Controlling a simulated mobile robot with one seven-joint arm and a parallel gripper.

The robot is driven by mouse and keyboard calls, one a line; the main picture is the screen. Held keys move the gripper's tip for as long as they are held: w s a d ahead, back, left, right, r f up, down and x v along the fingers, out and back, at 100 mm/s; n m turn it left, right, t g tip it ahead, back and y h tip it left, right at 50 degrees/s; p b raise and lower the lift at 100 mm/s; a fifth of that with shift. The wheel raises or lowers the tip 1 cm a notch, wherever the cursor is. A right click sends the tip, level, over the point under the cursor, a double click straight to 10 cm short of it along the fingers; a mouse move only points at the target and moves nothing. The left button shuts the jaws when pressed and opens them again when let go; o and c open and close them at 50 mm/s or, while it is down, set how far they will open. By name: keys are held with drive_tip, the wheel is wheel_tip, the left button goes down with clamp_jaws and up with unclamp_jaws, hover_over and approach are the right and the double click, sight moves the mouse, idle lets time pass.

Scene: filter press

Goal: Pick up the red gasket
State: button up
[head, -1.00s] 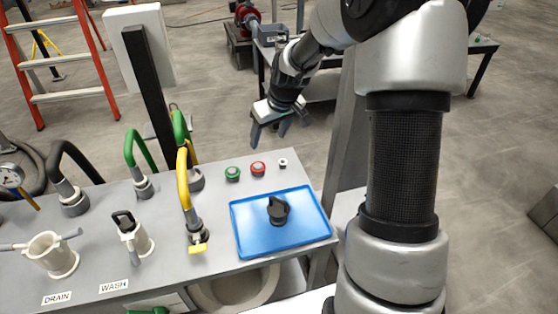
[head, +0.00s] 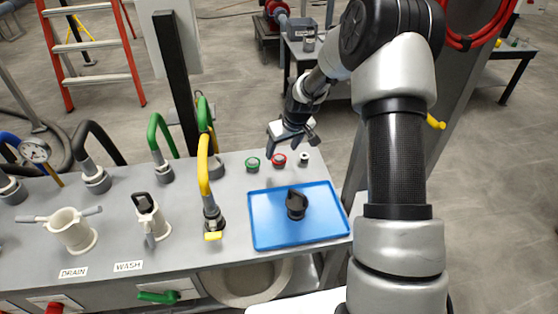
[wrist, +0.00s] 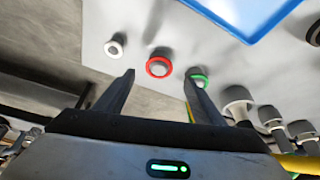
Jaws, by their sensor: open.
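The red gasket (head: 279,160) is a ring on the grey bench top, between a green ring and a small white one. In the wrist view, the red gasket (wrist: 159,64) shows as a red ring around a grey centre. My gripper (head: 284,146) is just behind and above it in the head view. In the wrist view, my gripper (wrist: 159,76) is open and empty, with the ring lying between and slightly beyond the fingertips. I cannot tell the exact height of the fingertips above it.
The green ring (wrist: 198,76) is close by the right fingertip in the wrist view. The white ring (head: 304,158) lies to the right in the head view. A blue tray (head: 262,235) with a black knob (head: 296,204) is in front. A yellow hose (head: 203,170) rises at left.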

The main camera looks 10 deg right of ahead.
sight(280, 158)
drive_tip(key=x, duration=0.4)
drive_tip(key=shift+d+f+b, duration=0.15)
drive_tip(key=shift+f+b, duration=0.1)
drive_tip(key=shift+b, duration=0.05)
drive_tip(key=shift+c, duration=0.5)
drive_tip(key=c, duration=0.7)
drive_tip(key=shift+r, duration=0.1)
